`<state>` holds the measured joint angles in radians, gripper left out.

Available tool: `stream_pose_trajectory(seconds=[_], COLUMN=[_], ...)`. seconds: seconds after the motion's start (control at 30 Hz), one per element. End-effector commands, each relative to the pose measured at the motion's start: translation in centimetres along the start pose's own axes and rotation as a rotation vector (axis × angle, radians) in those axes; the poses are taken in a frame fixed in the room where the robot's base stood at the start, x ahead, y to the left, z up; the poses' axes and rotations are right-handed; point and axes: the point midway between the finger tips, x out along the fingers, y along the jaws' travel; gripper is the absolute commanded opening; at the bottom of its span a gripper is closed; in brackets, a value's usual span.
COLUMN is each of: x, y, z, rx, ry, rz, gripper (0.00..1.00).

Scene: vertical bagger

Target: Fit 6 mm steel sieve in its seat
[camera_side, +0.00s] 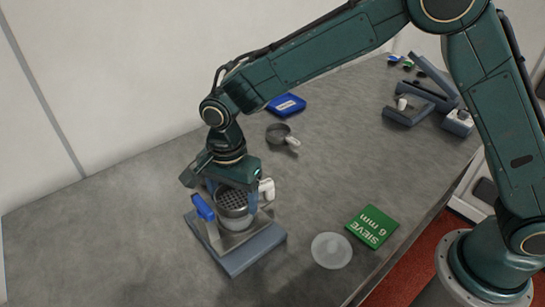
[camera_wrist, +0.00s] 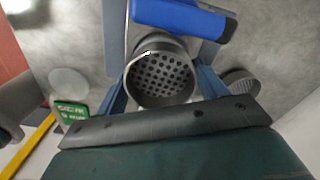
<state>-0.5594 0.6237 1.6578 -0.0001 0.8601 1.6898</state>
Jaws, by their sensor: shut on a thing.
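The steel sieve (camera_side: 232,202) is a short metal cup with a perforated bottom. My gripper (camera_side: 232,197) is shut on its sides, with one blue-grey finger on each side. In the wrist view the sieve (camera_wrist: 163,77) shows its round holes between the fingers of my gripper (camera_wrist: 160,88). The sieve is over the grey stand (camera_side: 245,257) that has a blue handle (camera_side: 203,208); this handle also shows in the wrist view (camera_wrist: 180,18). The seat is hidden below the sieve, and I cannot tell whether the sieve touches it.
A green card reading "SIEVE 6 mm" (camera_side: 372,227) and a pale round disc (camera_side: 331,250) lie right of the stand. Grey equipment (camera_side: 420,100) stands at the back right. The left table is clear.

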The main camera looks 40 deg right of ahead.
Motion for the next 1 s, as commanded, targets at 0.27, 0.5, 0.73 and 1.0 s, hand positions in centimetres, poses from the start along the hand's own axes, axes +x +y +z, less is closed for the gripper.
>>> stream_pose_trajectory(seconds=[0.27,0.5,0.73,1.0], x=[0.23,0.43,0.62,0.85], y=[-0.01,-0.02,-0.03,-0.02], z=[0.00,0.00,0.00,0.00], rx=[0.000,0.000,0.000,0.000], ry=[0.000,0.000,0.000,0.000], rz=[0.000,-0.001,-0.001,-0.001], gripper=[0.43,0.43,0.43,0.43])
